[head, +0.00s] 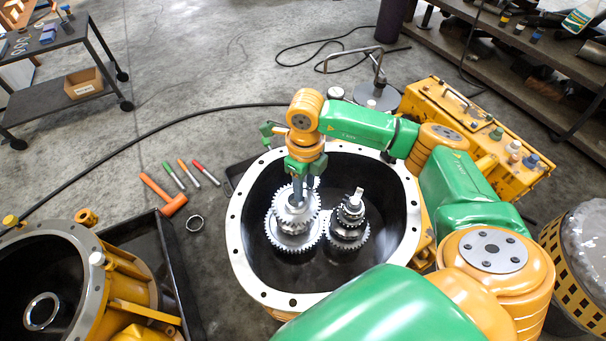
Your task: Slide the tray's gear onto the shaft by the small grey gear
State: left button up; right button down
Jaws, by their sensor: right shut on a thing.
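My right gripper (299,183) reaches down into the open housing (236,232) with its fingers shut on a toothed grey gear (297,214). The gear sits around the top of the left gear stack, above a larger gear (291,241). The fingers hide part of its middle and the shaft end, so I cannot tell how far down the shaft it is. Beside it, on the right, stands a second shaft (356,196) with a small grey gear (351,213) and wider gears (347,236) below. My left gripper is not in view.
The housing's pale rim surrounds both stacks. A black tray (182,285) and a second yellow housing (122,283) are at the lower left. A yellow case (470,135) stands at the right.

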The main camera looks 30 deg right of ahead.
pick_arm(q)
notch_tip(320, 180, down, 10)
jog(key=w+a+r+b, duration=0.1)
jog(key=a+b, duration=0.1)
jog(key=b, duration=0.6)
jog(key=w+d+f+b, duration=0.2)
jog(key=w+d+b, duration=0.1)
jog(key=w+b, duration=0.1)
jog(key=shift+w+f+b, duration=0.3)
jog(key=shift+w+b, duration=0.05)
jog(key=shift+b, duration=0.15)
pick_arm(e)
jog(key=w+d+f+m, duration=0.2)
jog(key=w+f+m, duration=0.2)
jog(key=f+m, duration=0.6)
jog(key=m, duration=0.7)
jog(key=shift+w+d+f+m, duration=0.15)
jog(key=shift+w+f+m, duration=0.05)
jog(key=shift+f+m, duration=0.2)
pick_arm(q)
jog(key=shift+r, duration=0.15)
pick_arm(e)
jog(key=shift+f, duration=0.25)
jog(key=shift+f, duration=0.2)
jog(key=shift+f, duration=0.3)
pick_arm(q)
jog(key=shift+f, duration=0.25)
pick_arm(e)
grip_release()
